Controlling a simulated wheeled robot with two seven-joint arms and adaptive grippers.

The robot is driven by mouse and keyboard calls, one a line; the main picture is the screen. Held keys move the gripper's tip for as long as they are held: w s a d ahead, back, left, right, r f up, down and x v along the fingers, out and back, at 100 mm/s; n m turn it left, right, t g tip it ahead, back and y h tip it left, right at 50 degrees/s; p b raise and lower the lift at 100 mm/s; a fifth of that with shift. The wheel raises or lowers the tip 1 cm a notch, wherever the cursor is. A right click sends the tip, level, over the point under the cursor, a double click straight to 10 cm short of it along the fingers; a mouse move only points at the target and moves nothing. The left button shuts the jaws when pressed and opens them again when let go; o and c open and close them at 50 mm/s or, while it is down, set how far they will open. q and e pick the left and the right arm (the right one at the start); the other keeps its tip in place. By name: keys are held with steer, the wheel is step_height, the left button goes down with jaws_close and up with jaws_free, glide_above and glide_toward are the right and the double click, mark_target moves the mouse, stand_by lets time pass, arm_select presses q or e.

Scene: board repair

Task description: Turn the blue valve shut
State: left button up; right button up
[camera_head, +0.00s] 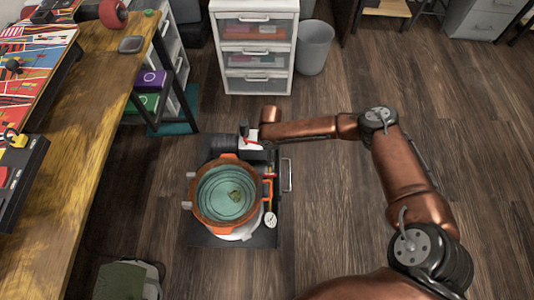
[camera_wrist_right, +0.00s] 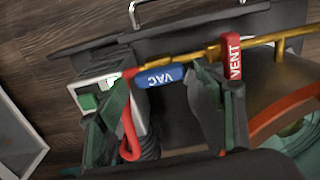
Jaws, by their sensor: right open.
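The blue valve handle (camera_wrist_right: 160,77), marked VAC, lies along a brass pipe (camera_wrist_right: 200,55) in the right wrist view. A red handle (camera_wrist_right: 233,58) marked VENT sits to its right and stands across the pipe. My right gripper (camera_wrist_right: 158,92) is open, with one finger at each end of the blue handle; I cannot tell whether they touch it. In the head view my right gripper (camera_head: 252,142) is above the back of the pot unit, and the blue handle cannot be made out there. My left gripper is not in view.
An orange pot (camera_head: 196,203) with a teal inside stands on a dark base, with a gauge (camera_head: 271,219) at its right. A red looped part (camera_wrist_right: 128,125) is by my left-hand finger. A wooden workbench (camera_head: 90,125) is on the left, and a drawer unit (camera_head: 256,50) stands behind.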

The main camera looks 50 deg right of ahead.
steer(key=shift+f, duration=0.3)
steer(key=shift+r, duration=0.1)
steer(key=shift+c, duration=0.5)
steer(key=c, duration=1.1)
steer(key=shift+o, duration=0.2)
